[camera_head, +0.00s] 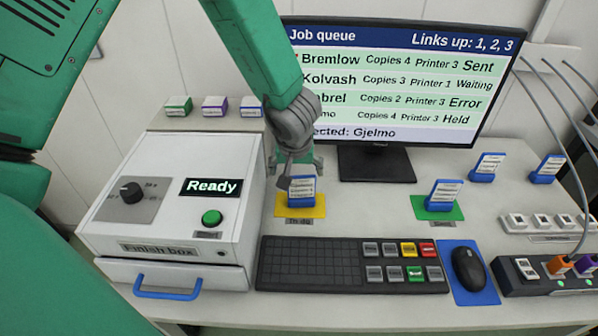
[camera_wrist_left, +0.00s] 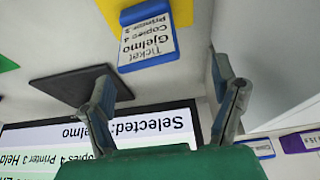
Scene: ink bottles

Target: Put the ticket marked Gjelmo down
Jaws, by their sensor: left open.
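The Gjelmo ticket (camera_wrist_left: 148,42) is a white card in a blue holder. In the wrist view it stands on a yellow mat (camera_wrist_left: 172,72), and its text reads upside down. In the head view the ticket (camera_head: 302,190) is on the yellow mat (camera_head: 284,208) behind the keyboard, its writing too small to read. My left gripper (camera_head: 296,168) is just behind and above it, pointing down. In the wrist view the left gripper (camera_wrist_left: 166,80) has its fingers spread, with nothing between the tips, and the ticket is beyond them. My right gripper is not in view.
A monitor (camera_head: 400,85) stands behind, its last line ending "Gjelmo". The finish box (camera_head: 170,200) is at left, the keyboard (camera_head: 315,262) in front. At right are a green mat (camera_head: 425,212) with a ticket (camera_head: 445,195), two further tickets, a mouse (camera_head: 468,268) and cables.

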